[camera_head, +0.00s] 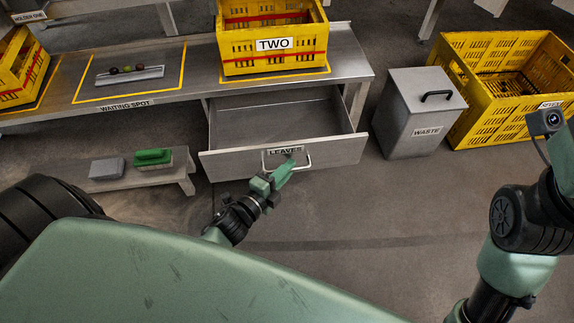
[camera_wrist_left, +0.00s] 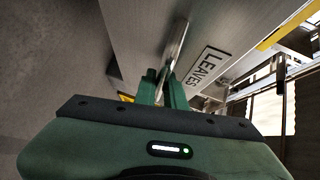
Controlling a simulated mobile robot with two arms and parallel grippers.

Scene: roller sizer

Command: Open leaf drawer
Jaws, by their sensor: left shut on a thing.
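The leaf drawer (camera_head: 225,164), with a grey metal front labelled LEAVES, is pulled well out from under the steel table, and its inside looks empty. Its bar handle (camera_head: 306,162) is on the front. My left gripper (camera_head: 288,166) is shut on the handle. In the left wrist view the fingers (camera_wrist_left: 163,88) close around the handle bar (camera_wrist_left: 178,42), beside the LEAVES label (camera_wrist_left: 207,67). My right arm (camera_head: 515,225) shows at the right, but its fingertips are out of the picture.
A yellow crate labelled TWO (camera_head: 272,62) stands on the table above the drawer. A grey waste bin (camera_head: 408,125) and a large yellow crate (camera_head: 480,95) stand to the right. A low bench (camera_head: 182,170) holds a green brush (camera_head: 153,156) and a grey block (camera_head: 107,168). Floor before the drawer is clear.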

